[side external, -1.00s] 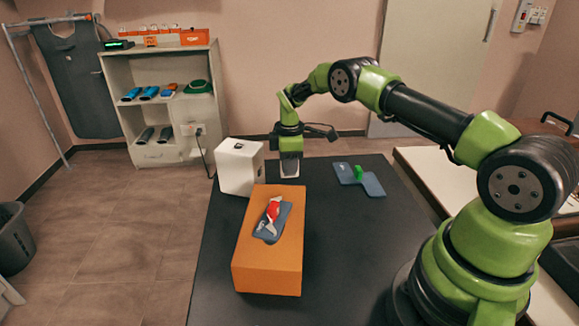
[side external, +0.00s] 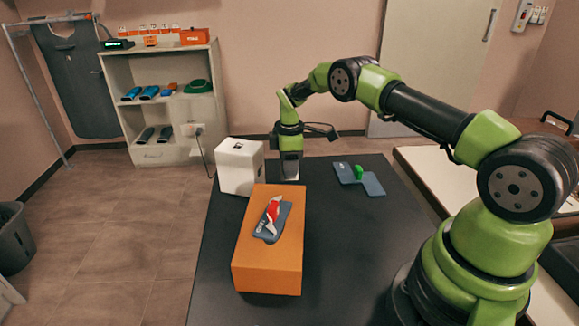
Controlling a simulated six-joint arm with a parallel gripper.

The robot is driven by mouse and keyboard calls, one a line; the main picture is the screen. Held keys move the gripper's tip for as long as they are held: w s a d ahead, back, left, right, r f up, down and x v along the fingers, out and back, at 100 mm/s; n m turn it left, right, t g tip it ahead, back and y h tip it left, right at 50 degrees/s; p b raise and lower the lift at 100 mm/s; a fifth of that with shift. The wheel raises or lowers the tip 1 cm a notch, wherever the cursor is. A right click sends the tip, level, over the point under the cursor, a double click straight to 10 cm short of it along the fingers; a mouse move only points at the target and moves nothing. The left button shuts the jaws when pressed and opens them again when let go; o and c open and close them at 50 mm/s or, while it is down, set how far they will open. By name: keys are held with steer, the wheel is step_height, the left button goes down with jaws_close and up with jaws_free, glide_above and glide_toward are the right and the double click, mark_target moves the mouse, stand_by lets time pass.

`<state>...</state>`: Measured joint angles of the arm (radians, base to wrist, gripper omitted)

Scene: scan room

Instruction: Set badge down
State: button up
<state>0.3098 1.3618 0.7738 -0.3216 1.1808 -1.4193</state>
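My gripper (side external: 290,172) points straight down over the far part of the dark table (side external: 340,255), just right of a white box (side external: 240,168). I cannot pick out the badge for certain. A red and white item (side external: 272,211) lies on a blue-grey pad (side external: 266,233) on top of an orange block (side external: 265,270). A small green item (side external: 359,172) stands on a blue-grey stepped plate (side external: 374,188) at the table's right.
The white box stands close on the gripper's left, and the orange block is nearer the camera. The table between the block and my arm's base is clear. A shelf unit (side external: 165,153) stands against the back wall. A pale counter (side external: 430,175) is at the right.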

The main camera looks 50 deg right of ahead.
step_height(320, 180, up, 11)
steer(key=shift+f, duration=0.1)
steer(key=s+a+r+m+t, duration=0.25)
steer(key=s+a+r, duration=0.25)
steer(key=r, duration=0.4)
steer(key=s+a+r+m+t, duration=0.1)
steer(key=s+a+r+m, duration=0.3)
steer(key=r, duration=0.5)
steer(key=s+a+m+t+y, duration=0.1)
steer(key=s+a+m+t, duration=0.1)
steer(key=s, duration=0.7)
steer(key=s+a+m+t+y, duration=0.1)
steer(key=s+a+m, duration=0.3)
steer(key=s, duration=0.5)
steer(key=shift+s+a+f+t, duration=0.15)
steer(key=shift+s+a+t, duration=0.2)
steer(key=shift+a, duration=0.2)
steer(key=shift+m, duration=0.25)
